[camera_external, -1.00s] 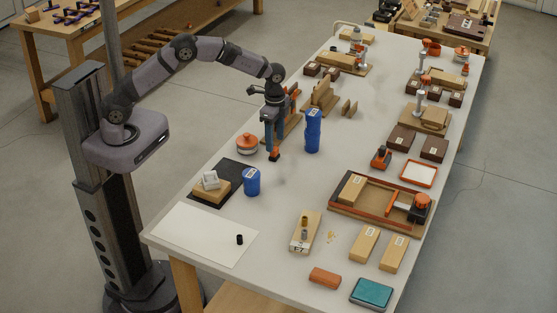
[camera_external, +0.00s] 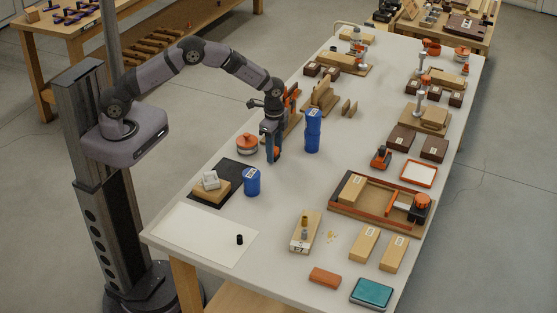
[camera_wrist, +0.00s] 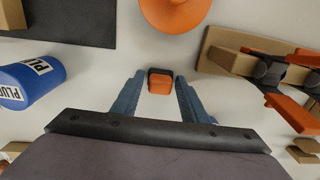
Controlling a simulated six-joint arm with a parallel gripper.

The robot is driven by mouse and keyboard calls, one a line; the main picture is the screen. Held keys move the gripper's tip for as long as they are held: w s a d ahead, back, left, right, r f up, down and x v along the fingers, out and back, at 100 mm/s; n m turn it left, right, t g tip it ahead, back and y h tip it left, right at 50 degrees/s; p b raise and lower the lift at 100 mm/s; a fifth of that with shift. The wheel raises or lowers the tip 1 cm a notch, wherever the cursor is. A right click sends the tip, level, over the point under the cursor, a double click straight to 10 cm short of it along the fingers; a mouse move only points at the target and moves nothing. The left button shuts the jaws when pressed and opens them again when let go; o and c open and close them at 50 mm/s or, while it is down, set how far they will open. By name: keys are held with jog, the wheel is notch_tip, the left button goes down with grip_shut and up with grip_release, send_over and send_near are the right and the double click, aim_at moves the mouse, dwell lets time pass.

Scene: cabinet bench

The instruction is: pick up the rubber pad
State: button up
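A small orange block with a black far end (camera_wrist: 160,82) lies between my fingertips in the wrist view; it may be the rubber pad, but I cannot read a label on it. My gripper (camera_wrist: 160,78) is open, with one blue-grey finger on each side and narrow gaps showing beside the block. In the external view my gripper (camera_external: 272,158) points down at the table, left of the stacked blue cylinders. A little of the orange block (camera_external: 277,152) shows by the fingers; the rest is hidden.
A round orange-topped pot (camera_external: 247,143) stands just left of my gripper. Two stacked blue cylinders (camera_external: 313,132) stand close on the right. A single blue cylinder (camera_external: 252,181) and a dark mat (camera_external: 232,168) are nearer the front. An orange-and-wood fixture (camera_external: 292,112) stands behind.

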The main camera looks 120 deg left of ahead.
jog(key=c, duration=0.6)
jog(key=shift+c, duration=0.2)
jog(key=shift+r, duration=0.1)
notch_tip(320, 180, up, 10)
jog(key=shift+f+b, duration=0.1)
jog(key=shift+b, duration=1.05)
